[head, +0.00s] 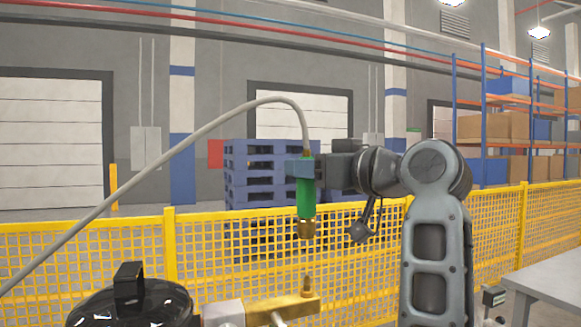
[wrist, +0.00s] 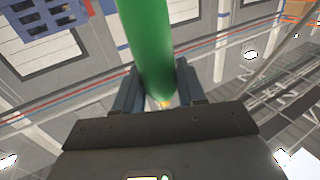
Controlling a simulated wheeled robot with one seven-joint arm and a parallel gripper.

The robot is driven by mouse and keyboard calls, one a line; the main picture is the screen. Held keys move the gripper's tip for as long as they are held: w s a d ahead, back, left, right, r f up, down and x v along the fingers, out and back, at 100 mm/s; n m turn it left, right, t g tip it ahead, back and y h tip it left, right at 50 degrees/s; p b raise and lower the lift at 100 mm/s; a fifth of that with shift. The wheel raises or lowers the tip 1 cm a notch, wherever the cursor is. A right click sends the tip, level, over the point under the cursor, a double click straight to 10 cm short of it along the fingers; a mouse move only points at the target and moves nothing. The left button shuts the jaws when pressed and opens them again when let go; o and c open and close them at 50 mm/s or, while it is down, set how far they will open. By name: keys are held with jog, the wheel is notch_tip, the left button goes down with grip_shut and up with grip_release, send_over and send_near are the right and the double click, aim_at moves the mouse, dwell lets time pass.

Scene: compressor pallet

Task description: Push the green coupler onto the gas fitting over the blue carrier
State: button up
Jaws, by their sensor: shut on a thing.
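The green coupler (head: 305,200) hangs upright in the head view, with a brass end (head: 306,229) at its bottom and a grey hose at its top. My gripper (head: 303,168) is shut on its upper part. In the wrist view the green coupler (wrist: 150,45) stands between the two fingers of my gripper (wrist: 157,88). A small brass gas fitting (head: 307,285) stands upright on a brass block (head: 285,308). It appears directly below the coupler, with a clear gap between them; depth offset cannot be told. No blue carrier can be made out below the fitting.
The grey hose (head: 190,143) arcs from the coupler to the lower left. A black domed compressor part (head: 130,302) with a handle is at the bottom left. A yellow mesh fence (head: 90,255) and stacked blue pallets (head: 260,180) stand behind. A grey table (head: 550,283) is at right.

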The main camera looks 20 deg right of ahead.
aim_at(313, 224)
jog(key=shift+s+r, duration=0.1)
dwell(0.3)
jog(key=shift+f+b, duration=1.8)
jog(key=shift+f, duration=1.15)
jog(key=shift+f+b, duration=0.85)
jog(key=shift+f, duration=1.1)
jog(key=o, duration=1.3)
jog(key=shift+s+d, duration=0.1)
jog(key=v, duration=0.7)
jog(key=shift+s+b, duration=0.3)
jog(key=shift+b, duration=0.15)
jog(key=shift+d, duration=0.1)
